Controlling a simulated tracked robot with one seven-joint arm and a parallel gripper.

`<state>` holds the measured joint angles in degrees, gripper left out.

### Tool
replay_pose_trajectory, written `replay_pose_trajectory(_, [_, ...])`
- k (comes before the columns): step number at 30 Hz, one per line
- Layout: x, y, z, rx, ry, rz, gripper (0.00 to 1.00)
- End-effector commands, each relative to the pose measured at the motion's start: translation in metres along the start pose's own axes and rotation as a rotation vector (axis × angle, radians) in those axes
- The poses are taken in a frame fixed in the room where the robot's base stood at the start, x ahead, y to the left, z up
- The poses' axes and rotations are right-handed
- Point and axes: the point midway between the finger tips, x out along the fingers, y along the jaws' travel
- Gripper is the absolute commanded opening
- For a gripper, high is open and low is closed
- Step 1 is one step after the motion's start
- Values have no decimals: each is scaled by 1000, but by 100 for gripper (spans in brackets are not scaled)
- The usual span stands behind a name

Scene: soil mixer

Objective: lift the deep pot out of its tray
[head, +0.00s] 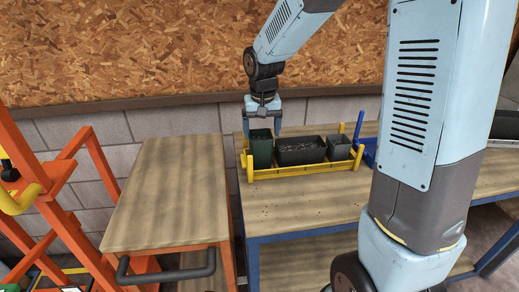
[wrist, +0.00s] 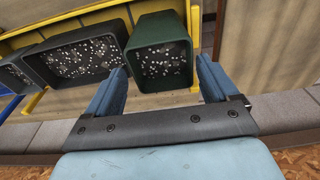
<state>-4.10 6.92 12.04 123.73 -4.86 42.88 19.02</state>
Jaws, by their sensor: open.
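The deep pot is most likely the tall dark green pot (head: 261,153), which stands upright at the left end of the yellow tray (head: 300,170). In the wrist view, the green pot (wrist: 160,30) holds dark soil with white specks, and the yellow tray (wrist: 85,12) shows around it. My gripper (head: 262,131) is above this pot, pointing down. In the wrist view, my gripper (wrist: 161,74) is open, with one blue finger to each side of the pot's near rim. I cannot tell whether a finger touches it.
A wide black pot (head: 300,150) and a small grey pot (head: 339,148) stand right of it in the tray. A blue item (head: 368,152) lies beyond the tray's right end. A wooden cart (head: 165,195) with a bare top is at left, beside an orange frame (head: 60,200).

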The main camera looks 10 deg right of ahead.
Motion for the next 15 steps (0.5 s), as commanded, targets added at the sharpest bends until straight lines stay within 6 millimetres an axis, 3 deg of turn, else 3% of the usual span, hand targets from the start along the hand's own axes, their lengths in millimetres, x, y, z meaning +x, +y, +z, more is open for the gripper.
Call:
replay_pose_trajectory(9, [41,-2,1,0,-4,1,87])
replay_pose_trajectory(15, [47,-2,1,0,-1,1,87])
